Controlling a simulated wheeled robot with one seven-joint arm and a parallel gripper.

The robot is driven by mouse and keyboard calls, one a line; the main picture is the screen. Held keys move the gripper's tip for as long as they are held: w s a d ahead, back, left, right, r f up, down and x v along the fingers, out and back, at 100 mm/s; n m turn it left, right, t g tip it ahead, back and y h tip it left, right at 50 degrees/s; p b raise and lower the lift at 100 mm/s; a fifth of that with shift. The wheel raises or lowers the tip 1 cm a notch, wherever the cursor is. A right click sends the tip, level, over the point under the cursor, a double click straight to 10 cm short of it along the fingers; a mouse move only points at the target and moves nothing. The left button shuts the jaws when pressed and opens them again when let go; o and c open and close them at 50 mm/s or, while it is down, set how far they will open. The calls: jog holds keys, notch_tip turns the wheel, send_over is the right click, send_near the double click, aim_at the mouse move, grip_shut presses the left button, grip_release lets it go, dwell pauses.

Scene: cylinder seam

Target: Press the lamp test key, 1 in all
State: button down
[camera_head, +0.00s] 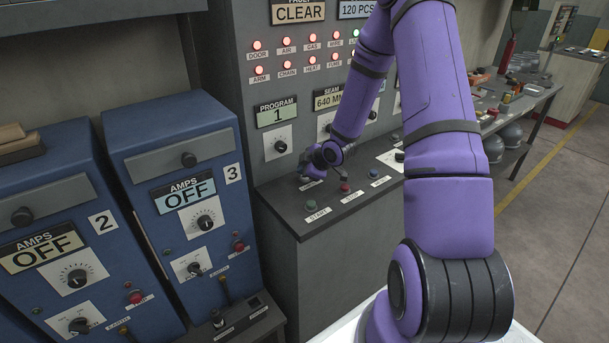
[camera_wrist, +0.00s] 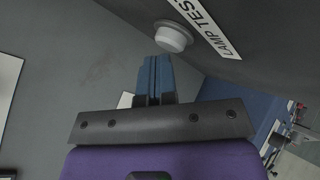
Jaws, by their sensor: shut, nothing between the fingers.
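The lamp test key is a white round button (camera_wrist: 173,37) beside a white label reading "LAMP TES" (camera_wrist: 205,30), cut off by the frame edge. My gripper (camera_wrist: 155,60) is shut and empty. Its blue fingertips appear right at the key's near edge in the wrist view; I cannot tell whether they touch it. In the head view my gripper (camera_head: 309,181) is low over the console ledge (camera_head: 290,205), and the key is not discernible there. The indicator lamps (camera_head: 285,65) on the panel glow red, with a green one at the right. The display (camera_head: 297,12) reads CLEAR.
A green start button (camera_head: 311,205), a red button (camera_head: 345,187) and a blue button (camera_head: 374,173) sit on the ledge near my gripper. Blue power units (camera_head: 180,190) stand at left. A bench with loose items (camera_head: 530,92) stands at right, beside open floor.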

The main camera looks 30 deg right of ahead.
jog(key=shift+r, duration=0.9)
jog(key=shift+r, duration=2.55)
